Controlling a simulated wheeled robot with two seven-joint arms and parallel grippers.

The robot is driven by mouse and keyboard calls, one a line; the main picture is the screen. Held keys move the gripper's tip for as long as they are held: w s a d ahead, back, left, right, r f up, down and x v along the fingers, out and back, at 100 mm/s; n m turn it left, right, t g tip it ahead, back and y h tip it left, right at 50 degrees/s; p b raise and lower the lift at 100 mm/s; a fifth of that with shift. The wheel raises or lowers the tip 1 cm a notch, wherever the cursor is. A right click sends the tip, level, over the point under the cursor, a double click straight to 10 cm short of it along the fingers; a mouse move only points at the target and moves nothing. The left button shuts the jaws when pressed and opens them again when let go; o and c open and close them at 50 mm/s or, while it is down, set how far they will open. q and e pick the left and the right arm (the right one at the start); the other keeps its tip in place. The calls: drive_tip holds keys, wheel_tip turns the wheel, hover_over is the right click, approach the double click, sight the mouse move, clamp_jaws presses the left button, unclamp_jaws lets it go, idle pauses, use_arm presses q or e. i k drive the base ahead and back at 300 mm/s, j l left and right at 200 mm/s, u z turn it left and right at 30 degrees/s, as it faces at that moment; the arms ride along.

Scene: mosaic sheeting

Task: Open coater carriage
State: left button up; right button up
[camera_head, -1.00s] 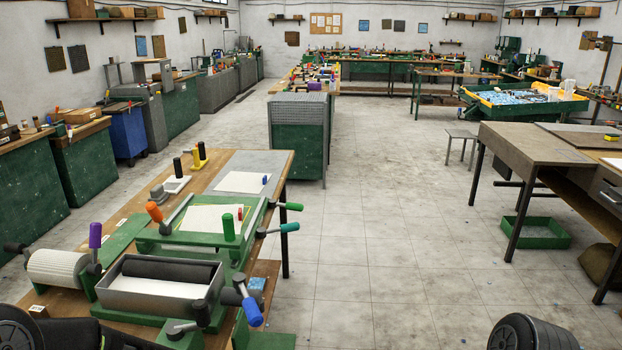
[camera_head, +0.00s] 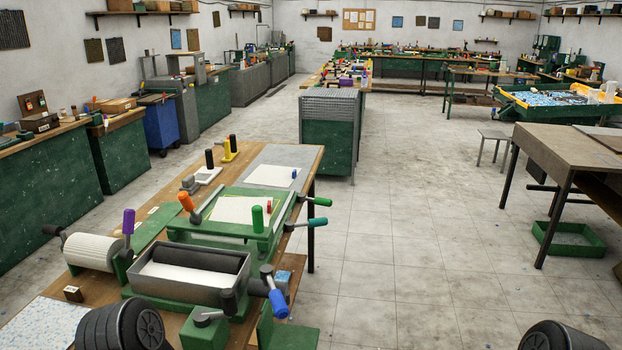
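The bench coater stands at the near left. It has a grey open-topped box (camera_head: 190,292) with a black roller (camera_head: 203,257) and a white surface inside. I cannot tell for sure which part is the carriage. A blue-handled crank (camera_head: 275,298) sits at the box's right side. Behind it, a green frame (camera_head: 215,232) bears a white sheet, with an orange handle (camera_head: 186,201), an upright green handle (camera_head: 258,219), and green and teal handles at the right. Neither of my grippers is in view; only dark rounded parts, probably of my arms, show at the bottom edge.
A white roller (camera_head: 92,250) and a purple handle (camera_head: 129,221) are at the bench's left. A blue speckled sheet (camera_head: 40,328) lies at the near left. A green cabinet (camera_head: 330,145) stands behind the bench.

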sight(216, 231)
drive_tip(key=i+l, duration=0.35)
drive_tip(key=i+l+z, duration=0.1)
drive_tip(key=i+l, duration=0.25)
drive_tip(key=l, duration=0.25)
drive_tip(key=i+j, duration=0.25)
drive_tip(key=i, duration=0.15)
drive_tip(key=i+j+z, duration=0.1)
drive_tip(key=i+j, duration=0.15)
drive_tip(key=i, duration=0.15)
drive_tip(key=k+j, duration=0.15)
